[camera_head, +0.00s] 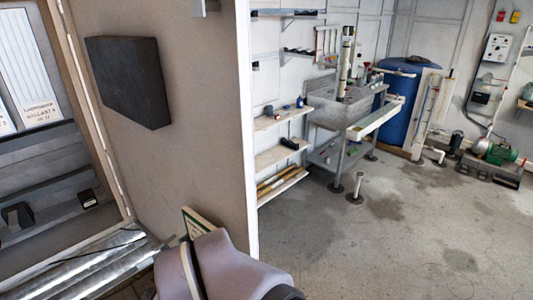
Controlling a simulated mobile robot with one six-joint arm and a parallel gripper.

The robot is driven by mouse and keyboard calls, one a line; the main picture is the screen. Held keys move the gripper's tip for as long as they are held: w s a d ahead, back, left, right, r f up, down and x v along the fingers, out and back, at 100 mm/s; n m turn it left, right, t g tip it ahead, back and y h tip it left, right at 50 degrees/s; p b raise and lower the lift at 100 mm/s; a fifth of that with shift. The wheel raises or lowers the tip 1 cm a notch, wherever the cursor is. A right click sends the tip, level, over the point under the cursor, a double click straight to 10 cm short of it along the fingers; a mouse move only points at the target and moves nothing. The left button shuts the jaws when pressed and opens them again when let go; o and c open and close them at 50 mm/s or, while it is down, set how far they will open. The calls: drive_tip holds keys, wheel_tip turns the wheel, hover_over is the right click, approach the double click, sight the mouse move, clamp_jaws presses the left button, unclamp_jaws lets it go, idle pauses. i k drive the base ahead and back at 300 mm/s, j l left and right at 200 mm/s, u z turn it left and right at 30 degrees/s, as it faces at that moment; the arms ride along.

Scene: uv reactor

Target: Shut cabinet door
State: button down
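The cabinet (60,250) fills the left side, with its front open and its inside showing. What looks like its door is a large beige panel (185,135) standing swung out, with a pale upright edge (248,130) facing me. A dark grey block (128,80) sits on the panel's face. No handle can be made out on it. A part of my arm shows at the bottom, in front of the panel's lower end. My gripper is not in view, and I cannot tell whether the arm touches the panel.
Inside the cabinet are labelled ballast units (30,65) and shiny metal tubes (85,265). Beyond the panel stand wall shelves (280,155), a metal sink (345,105), a blue barrel (408,85) and a green pump (500,153). The concrete floor (400,230) at right is mostly clear.

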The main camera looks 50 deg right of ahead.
sight(169, 91)
drive_tip(key=l+u, duration=0.1)
drive_tip(key=l, duration=0.4)
drive_tip(key=k+l+u, duration=0.15)
drive_tip(key=l, duration=0.3)
drive_tip(key=k+l+u, duration=0.1)
drive_tip(key=l, duration=0.35)
drive_tip(key=i+l+u, duration=0.1)
drive_tip(key=l+u, duration=0.25)
drive_tip(key=k+j+u, duration=0.2)
drive_tip(key=k, duration=0.2)
